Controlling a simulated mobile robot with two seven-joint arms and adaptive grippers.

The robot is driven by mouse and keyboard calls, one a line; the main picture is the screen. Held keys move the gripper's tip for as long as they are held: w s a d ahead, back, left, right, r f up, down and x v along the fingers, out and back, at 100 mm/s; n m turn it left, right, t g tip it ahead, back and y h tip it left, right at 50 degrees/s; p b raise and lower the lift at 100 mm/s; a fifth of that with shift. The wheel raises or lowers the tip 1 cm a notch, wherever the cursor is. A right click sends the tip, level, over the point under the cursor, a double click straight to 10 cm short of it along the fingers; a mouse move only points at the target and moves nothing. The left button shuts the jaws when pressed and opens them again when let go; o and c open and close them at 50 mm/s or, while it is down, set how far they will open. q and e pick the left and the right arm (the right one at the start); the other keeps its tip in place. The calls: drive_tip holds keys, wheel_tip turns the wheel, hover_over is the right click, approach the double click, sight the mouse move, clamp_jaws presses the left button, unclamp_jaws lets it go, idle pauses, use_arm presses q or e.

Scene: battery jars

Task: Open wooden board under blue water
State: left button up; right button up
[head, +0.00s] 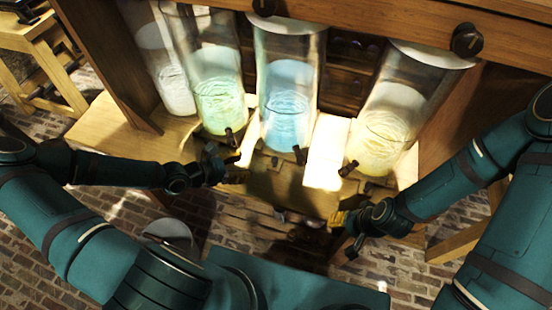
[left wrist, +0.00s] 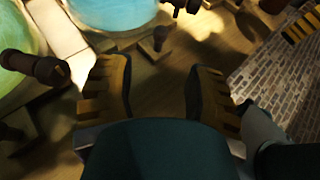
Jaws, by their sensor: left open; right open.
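The jar of blue water (head: 287,105) stands in the middle of the wooden cabinet, with a dark tap (head: 299,155) at its lower front. The wooden board (head: 270,180) lies below and in front of it, partly in shadow. My left gripper (head: 232,168) is open beside the board's left part, below the green jar. In the left wrist view the two ribbed fingers (left wrist: 157,95) are spread with nothing between them. The blue jar's base (left wrist: 112,14) shows beyond them, near a small wooden peg (left wrist: 159,39). My right gripper (head: 342,222) is open at the lower right, apart from the board.
A green jar (head: 219,95) and a whitish jar (head: 175,85) stand to the left, a yellow jar (head: 380,135) to the right. Dark taps stick out in front of the jars. A wooden stool (head: 30,40) is at the far left on the brick floor.

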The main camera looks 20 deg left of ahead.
sight(274, 160)
use_arm(q)
drive_tip(key=x, duration=1.2)
drive_tip(key=shift+b, duration=0.35)
clamp_jaws()
